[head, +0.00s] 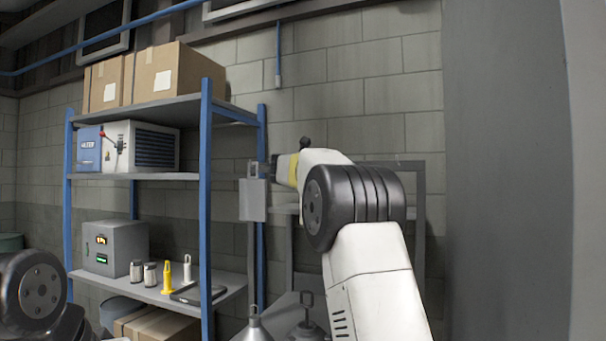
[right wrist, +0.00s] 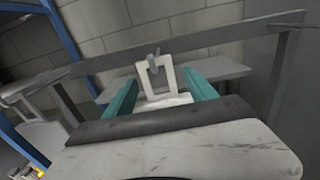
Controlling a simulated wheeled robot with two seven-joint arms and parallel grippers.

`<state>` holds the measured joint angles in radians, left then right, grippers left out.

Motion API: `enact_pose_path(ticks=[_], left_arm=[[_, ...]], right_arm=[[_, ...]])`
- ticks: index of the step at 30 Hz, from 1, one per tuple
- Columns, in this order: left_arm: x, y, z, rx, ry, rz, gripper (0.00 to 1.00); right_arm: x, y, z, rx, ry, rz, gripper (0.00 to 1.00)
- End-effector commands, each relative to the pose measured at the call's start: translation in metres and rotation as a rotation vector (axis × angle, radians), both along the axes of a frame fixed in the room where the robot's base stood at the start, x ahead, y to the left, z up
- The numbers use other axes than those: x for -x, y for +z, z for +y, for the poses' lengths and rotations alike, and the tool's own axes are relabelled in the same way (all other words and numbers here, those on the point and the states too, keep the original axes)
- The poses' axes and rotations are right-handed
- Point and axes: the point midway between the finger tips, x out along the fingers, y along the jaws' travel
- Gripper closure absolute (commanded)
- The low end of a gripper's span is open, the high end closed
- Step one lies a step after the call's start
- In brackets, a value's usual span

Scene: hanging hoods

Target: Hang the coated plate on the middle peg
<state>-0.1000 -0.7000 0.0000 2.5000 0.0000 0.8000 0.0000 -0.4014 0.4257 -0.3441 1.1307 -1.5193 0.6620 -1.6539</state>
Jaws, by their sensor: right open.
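A pale plate with a square loop (right wrist: 157,75) shows in the right wrist view. The loop is at the middle peg (right wrist: 154,52) of a grey crossbar, and the peg tip shows at the loop's top. The plate's lower part is hidden behind my gripper. My right gripper (right wrist: 166,90) is open, with one teal finger on each side of the loop, apart from it. In the head view my right arm hides this plate and the gripper. Another grey plate (head: 252,200) hangs by its loop at the rack's left end. My left gripper is out of view.
A blue-posted shelf (head: 205,200) with boxes and machines stands left of the rack. A pale cone-shaped hood (head: 253,328) and a dark looped piece (head: 307,330) are below the rack. A grey panel (head: 505,170) closes off the right side.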

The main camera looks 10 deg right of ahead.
Motion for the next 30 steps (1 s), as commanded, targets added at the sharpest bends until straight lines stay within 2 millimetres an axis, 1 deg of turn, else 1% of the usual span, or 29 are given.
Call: enact_pose_path(ticks=[2, 5, 15, 18, 22, 24, 26, 29, 30], left_arm=[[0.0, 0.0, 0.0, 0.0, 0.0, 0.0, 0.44], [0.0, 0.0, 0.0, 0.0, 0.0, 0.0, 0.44], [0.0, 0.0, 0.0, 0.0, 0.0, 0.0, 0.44], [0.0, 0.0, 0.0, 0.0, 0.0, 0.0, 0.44], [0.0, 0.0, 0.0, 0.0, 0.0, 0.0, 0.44], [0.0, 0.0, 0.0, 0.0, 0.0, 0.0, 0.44], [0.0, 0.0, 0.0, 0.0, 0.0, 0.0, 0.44], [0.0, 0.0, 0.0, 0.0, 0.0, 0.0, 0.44], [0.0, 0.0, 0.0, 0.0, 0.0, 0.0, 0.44]], right_arm=[[0.0, -0.001, 0.001, 0.0, 0.0, 0.001, 0.35], [0.007, 0.0, 0.006, 0.001, 0.002, 0.003, 0.35], [0.053, 0.001, 0.035, 0.0, 0.002, 0.0, 0.35], [0.061, 0.0, 0.04, -0.001, 0.001, 0.001, 0.35], [0.066, 0.0, 0.042, -0.001, 0.0, -0.001, 0.35], [0.068, -0.002, 0.04, -0.018, -0.002, -0.001, 0.35], [0.073, -0.009, 0.033, -0.073, -0.008, -0.002, 0.35], [0.097, -0.035, 0.01, -0.288, -0.033, -0.013, 0.35], [0.112, -0.052, 0.0, -0.418, -0.054, -0.022, 0.35]])
